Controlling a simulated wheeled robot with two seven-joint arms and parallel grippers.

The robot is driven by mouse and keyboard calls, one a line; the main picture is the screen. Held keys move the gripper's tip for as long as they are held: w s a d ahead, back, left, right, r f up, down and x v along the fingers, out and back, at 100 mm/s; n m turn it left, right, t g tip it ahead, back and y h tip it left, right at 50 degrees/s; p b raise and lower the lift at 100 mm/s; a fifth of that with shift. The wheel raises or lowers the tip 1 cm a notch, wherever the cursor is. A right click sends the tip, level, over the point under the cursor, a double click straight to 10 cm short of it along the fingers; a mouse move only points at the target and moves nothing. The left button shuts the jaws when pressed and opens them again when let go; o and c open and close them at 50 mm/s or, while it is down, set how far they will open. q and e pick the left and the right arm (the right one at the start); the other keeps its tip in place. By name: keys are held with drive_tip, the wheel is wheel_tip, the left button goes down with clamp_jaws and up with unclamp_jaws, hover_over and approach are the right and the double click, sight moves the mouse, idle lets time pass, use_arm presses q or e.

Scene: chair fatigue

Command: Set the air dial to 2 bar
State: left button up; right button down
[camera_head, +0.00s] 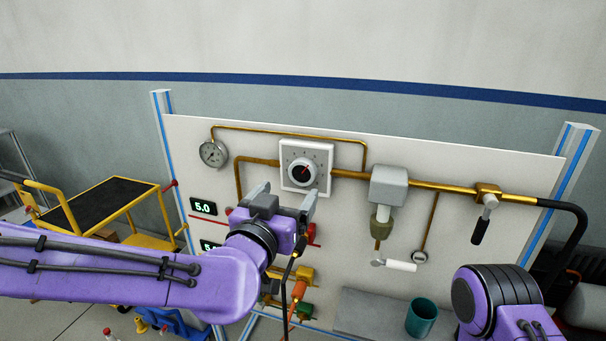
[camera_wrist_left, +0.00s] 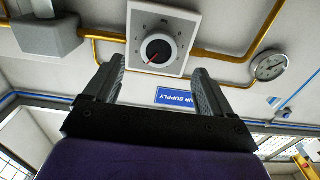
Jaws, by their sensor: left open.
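The air dial is a square white plate (camera_head: 321,154) with a round black knob (camera_head: 301,172) and a red pointer, on the upright panel. In the head view the pointer leans to the upper right; the scale numbers are too small to read. The left wrist view shows the knob (camera_wrist_left: 158,51) upside down, ahead of the fingers. My left gripper (camera_head: 287,197) is open and empty, just below and in front of the dial, apart from the knob. Its two fingers (camera_wrist_left: 157,70) stand either side of the knob's line. My right arm shows at the lower right; its gripper is out of view.
A pressure gauge (camera_head: 213,153) and brass pipes flank the dial. A display (camera_head: 203,206) reads 5.0. A grey valve block (camera_head: 388,186) and black-handled lever (camera_head: 481,226) are to the right. A green cup (camera_head: 421,317) stands below. A yellow cart (camera_head: 118,194) is left.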

sight(301, 177)
use_arm(q)
drive_tip(key=p+x, duration=0.2)
drive_tip(key=x, duration=0.7)
drive_tip(key=shift+d+f, duration=0.1)
drive_tip(key=c, duration=1)
drive_tip(key=shift+d, duration=0.1)
